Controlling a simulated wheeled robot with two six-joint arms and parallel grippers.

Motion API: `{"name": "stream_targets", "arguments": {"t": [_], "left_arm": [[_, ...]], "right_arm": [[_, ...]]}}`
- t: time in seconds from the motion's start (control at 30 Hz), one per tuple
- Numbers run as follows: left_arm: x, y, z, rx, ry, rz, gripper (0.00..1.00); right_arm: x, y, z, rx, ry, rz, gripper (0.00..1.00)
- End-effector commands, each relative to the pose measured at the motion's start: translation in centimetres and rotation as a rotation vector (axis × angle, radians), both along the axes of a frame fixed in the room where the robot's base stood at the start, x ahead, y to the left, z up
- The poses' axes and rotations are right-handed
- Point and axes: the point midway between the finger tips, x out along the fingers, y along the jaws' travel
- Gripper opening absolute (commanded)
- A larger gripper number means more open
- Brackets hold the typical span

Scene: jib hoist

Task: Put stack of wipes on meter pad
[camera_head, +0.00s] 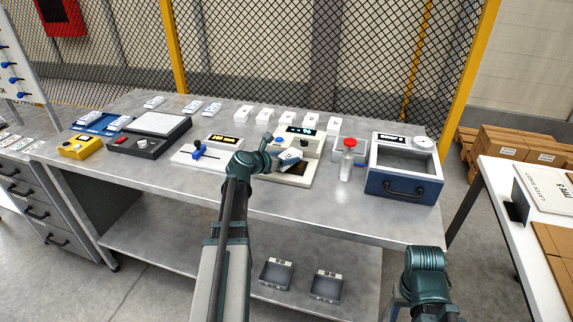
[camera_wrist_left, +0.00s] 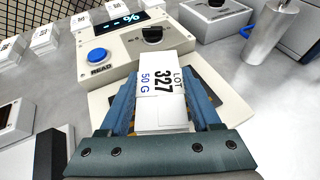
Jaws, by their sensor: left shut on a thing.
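My left gripper (camera_head: 276,160) is shut on a white stack labelled "LOT 327 50 G" (camera_wrist_left: 162,97), which I take for the wipes. The stack (camera_head: 289,157) also shows in the head view, at the front of the meter. The beige meter (camera_wrist_left: 120,55) has a percent display, a blue READ button and a dark knob. Its dark pad (camera_head: 294,168) lies below the held stack, partly hidden by the gripper and stack. I cannot tell whether the stack touches the pad. Only part of my right arm shows at lower right; its gripper is out of view.
Several white labelled blocks (camera_head: 265,115) stand behind the meter. A white device with a blue clamp (camera_head: 205,150) is to the left. The table's front strip (camera_head: 330,205) is clear.

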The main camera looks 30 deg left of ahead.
Motion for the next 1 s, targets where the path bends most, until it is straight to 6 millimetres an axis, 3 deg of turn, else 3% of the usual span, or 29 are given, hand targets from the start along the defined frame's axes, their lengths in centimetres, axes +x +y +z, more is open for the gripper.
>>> {"name": "stream_targets", "arguments": {"t": [0.03,0.47,0.5,0.6,0.63,1.0], "left_arm": [[-0.02,0.02,-0.97,-0.001,0.0,0.001,0.08],[-0.02,0.03,-1.23,0.0,0.0,0.002,0.08],[-0.02,0.03,-1.05,0.0,0.0,0.002,0.71],[-0.02,0.02,-1.03,0.0,0.0,0.002,0.89],[-0.02,0.02,-1.03,0.0,0.0,0.002,0.94],[-0.02,0.02,-0.47,0.0,0.0,0.002,0.94]], "right_arm": [[0.0,0.0,-0.97,0.0,0.0,0.0,0.5],[0.0,0.0,-1.25,0.0,0.0,0.0,0.5],[0.0,0.0,-1.05,0.0,0.0,0.0,0.5],[0.0,0.0,-1.04,0.0,0.0,0.0,0.5],[0.0,0.0,-1.03,0.0,0.0,0.0,0.5],[0.0,0.01,-0.47,0.0,0.0,0.0,0.5]]}}
